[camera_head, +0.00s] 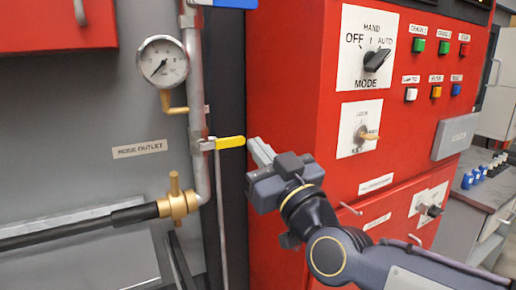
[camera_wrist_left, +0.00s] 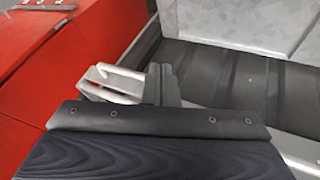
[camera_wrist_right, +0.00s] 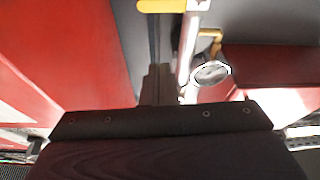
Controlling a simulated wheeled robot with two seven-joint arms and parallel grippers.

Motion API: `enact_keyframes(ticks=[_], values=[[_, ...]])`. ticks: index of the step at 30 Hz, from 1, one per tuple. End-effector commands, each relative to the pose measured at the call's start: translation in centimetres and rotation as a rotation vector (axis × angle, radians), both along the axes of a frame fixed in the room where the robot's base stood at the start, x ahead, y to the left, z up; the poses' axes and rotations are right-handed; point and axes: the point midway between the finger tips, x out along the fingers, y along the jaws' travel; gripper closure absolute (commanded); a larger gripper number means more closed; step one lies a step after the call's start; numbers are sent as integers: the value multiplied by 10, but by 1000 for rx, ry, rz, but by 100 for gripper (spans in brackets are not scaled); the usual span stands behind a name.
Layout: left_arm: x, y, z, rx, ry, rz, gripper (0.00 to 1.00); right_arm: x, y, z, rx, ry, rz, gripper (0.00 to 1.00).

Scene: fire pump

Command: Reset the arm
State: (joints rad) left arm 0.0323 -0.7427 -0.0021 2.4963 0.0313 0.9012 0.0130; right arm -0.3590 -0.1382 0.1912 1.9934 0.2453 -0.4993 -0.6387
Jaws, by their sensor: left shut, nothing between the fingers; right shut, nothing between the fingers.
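My right gripper (camera_head: 258,147) is shut and empty in the head view. Its fingertips are just below and right of the yellow lever handle (camera_head: 230,142) on the vertical pipe, in front of the red cabinet's left edge. In the right wrist view its closed fingers (camera_wrist_right: 156,85) show at the middle, with the yellow handle (camera_wrist_right: 161,6) at the top edge. I cannot tell whether the gripper touches the handle. My left gripper is outside the head view. In the left wrist view its closed fingers (camera_wrist_left: 161,84) hold nothing, over a dark ribbed surface.
The red cabinet (camera_head: 290,85) carries a mode knob (camera_head: 376,60), a key switch (camera_head: 368,134) and several coloured buttons. A pressure gauge (camera_head: 162,62) and a brass valve (camera_head: 178,203) with a black hose are at the left. A counter with blue-capped items (camera_head: 468,180) stands at the right.

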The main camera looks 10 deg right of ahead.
Motion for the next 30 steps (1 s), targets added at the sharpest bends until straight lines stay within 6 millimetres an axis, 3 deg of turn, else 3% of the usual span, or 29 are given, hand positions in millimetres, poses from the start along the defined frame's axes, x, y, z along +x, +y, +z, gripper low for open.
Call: enact_keyframes(ticks=[5, 8, 11, 15, 18, 24, 30], values=[[0, 0, 0, 0, 0, 0, 100, -1, -6, -12, -8, 46, 8, 100], [0, 0, 0, 0, 0, 0, 100, -9, -23, -47, -27, 184, 27, 100], [0, 0, 0, 0, 0, 0, 100, -29, -48, -106, -32, 413, 43, 100], [0, 0, 0, 0, 0, 0, 100, -75, -80, -192, 6, 759, 32, 100], [0, 0, 0, 0, 0, 0, 100, -108, -94, -236, 45, 953, 13, 100], [0, 0, 0, 0, 0, 0, 100, -169, -110, -297, 125, 1246, -36, 100], [0, 0, 4, 0, 1, 0, 100, -226, -116, -336, 209, 1486, -89, 100]])
